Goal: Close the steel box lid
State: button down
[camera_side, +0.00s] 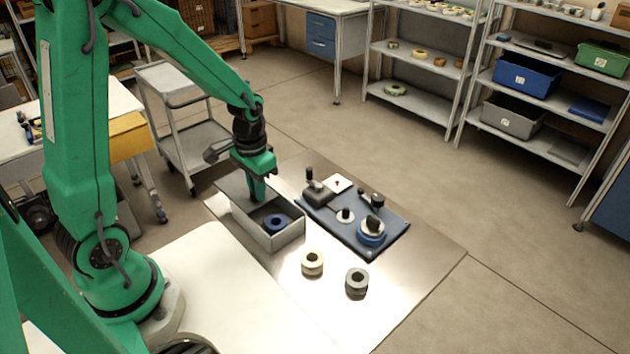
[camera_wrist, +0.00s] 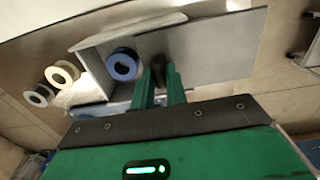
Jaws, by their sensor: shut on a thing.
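The open steel box (camera_side: 287,238) stands on the metal sheet, with a blue tape reel (camera_side: 268,224) inside at its near right end. The flat grey lid (camera_side: 231,185) lies across the far left part of the box and extends past that end; it also shows in the wrist view (camera_wrist: 225,48). The reel (camera_wrist: 112,67) is uncovered in the wrist view. My gripper (camera_side: 258,196) points down at the lid. In the wrist view its fingers (camera_wrist: 160,80) are shut on a dark lid knob (camera_wrist: 158,66), which they partly hide.
A cream reel (camera_side: 312,262) and a dark grey reel (camera_side: 357,281) stand in front. A grey cart (camera_side: 190,138) is behind left. The sheet's right front is clear.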

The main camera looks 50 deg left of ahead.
jog(key=d, duration=0.9)
jog(key=shift+w, duration=0.15)
jog(key=c, duration=1.4)
grip_release()
jog(key=shift+r, duration=0.15)
notch_tip(320, 180, up, 8)
jog(key=shift+f, duration=0.2)
